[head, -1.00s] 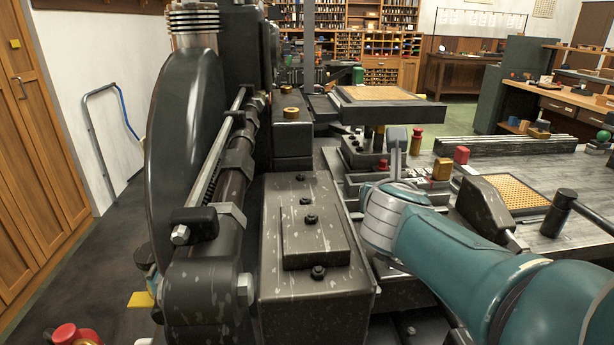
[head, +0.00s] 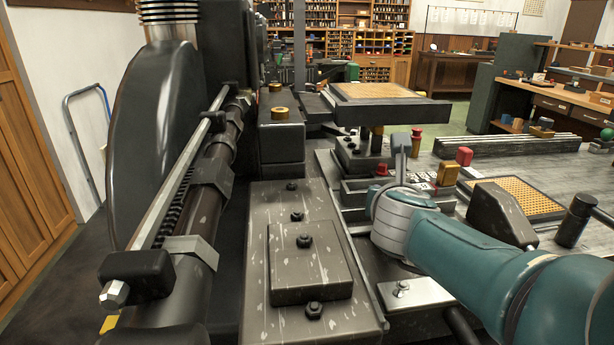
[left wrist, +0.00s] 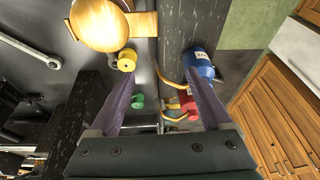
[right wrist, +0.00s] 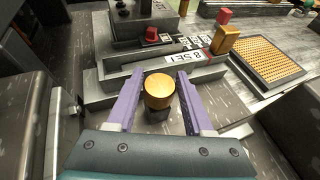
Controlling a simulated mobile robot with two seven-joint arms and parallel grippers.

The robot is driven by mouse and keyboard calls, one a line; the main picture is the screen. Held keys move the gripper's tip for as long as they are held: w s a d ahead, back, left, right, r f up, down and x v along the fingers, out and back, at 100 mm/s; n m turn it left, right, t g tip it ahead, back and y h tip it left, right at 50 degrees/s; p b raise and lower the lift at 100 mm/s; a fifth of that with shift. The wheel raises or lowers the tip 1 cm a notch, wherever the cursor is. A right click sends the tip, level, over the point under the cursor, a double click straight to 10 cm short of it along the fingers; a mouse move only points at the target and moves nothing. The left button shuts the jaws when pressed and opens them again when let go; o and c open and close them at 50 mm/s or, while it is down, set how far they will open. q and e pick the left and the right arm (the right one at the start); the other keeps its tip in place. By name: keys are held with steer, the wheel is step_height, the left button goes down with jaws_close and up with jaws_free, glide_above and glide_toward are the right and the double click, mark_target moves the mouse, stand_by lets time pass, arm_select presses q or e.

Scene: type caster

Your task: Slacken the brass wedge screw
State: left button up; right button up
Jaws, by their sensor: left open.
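The brass screw (right wrist: 158,90), a round brass head on a dark base, stands between the purple fingers of my right gripper (right wrist: 159,76) in the right wrist view. The fingers are apart, one on each side of it, with what look like narrow gaps; firm contact does not show. In the head view my right arm hides this screw and the fingertips.
A block marked "B SET" (right wrist: 183,58) lies just beyond the screw. A brass-and-red post (right wrist: 226,38) and a perforated tray (right wrist: 266,60) stand to the right. A grey lever (head: 401,160) rises beside my right arm. A blue can (left wrist: 200,67) stands near the left gripper.

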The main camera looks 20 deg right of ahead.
jaws_close()
stand_by(0.3)
steer(key=shift+d+n+t+y+p, duration=0.1)
steer(key=shift+n+t+y+p, duration=0.4)
steer(key=shift+n+y+p, duration=0.35)
steer(key=shift+n+t+y+p, duration=0.5)
steer(key=shift+n+y+p, duration=0.15)
steer(key=shift+n+y, duration=0.55)
steer(key=n+y, duration=0.2)
steer(key=shift+f+t+y, duration=0.1)
steer(key=shift+t+y, duration=0.2)
steer(key=shift+y, duration=0.05)
steer(key=shift+f+n+y+b, duration=0.1)
steer(key=shift+n+y+b, duration=0.75)
steer(key=shift+n+y, duration=0.5)
steer(key=shift+y, duration=0.35)
steer(key=shift+n, duration=0.4)
